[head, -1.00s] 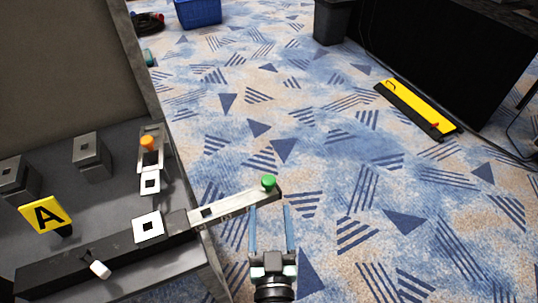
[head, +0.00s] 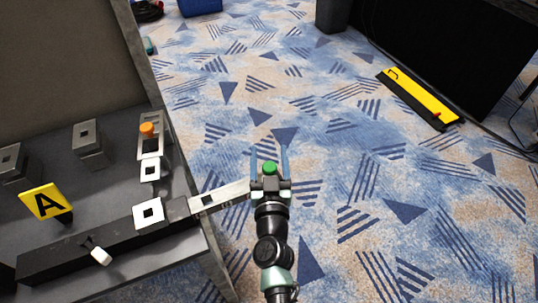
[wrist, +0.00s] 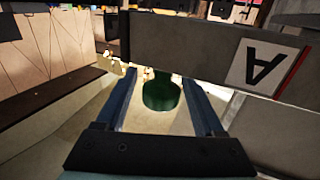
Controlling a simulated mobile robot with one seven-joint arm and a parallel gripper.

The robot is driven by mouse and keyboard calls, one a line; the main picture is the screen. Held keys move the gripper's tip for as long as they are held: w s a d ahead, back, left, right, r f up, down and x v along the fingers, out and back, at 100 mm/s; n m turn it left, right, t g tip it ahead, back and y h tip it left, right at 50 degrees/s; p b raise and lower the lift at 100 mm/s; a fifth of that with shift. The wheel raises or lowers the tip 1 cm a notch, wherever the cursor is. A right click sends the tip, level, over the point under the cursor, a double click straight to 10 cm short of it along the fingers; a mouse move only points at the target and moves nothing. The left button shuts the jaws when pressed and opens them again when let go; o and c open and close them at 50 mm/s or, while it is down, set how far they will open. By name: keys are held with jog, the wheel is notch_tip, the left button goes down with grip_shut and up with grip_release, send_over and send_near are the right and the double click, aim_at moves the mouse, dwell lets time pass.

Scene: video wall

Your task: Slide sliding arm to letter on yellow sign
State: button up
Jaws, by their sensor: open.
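The yellow sign (head: 46,202) with a black letter A stands on the grey bench at the left in the head view. The metal sliding arm (head: 226,195) sticks out to the right from a dark rail (head: 100,246), past the bench edge. A green knob (head: 269,168) is at its outer end. My gripper (head: 270,152) is open, with its blue fingers on either side of the knob. In the wrist view the green knob (wrist: 162,93) sits between the fingers, apart from both. The bar there (wrist: 190,42) carries an upside-down letter A label (wrist: 262,66).
An orange knob (head: 147,129) on a slotted plate and grey blocks (head: 90,146) stand on the bench. A white-tipped lever (head: 101,256) is at the rail's front. Open carpet lies right of the bench; a yellow-black bar (head: 420,98) lies on it.

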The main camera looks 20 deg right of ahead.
jog(key=shift+w, duration=0.15)
jog(key=shift+c, duration=0.3)
grip_shut()
dwell(1.1)
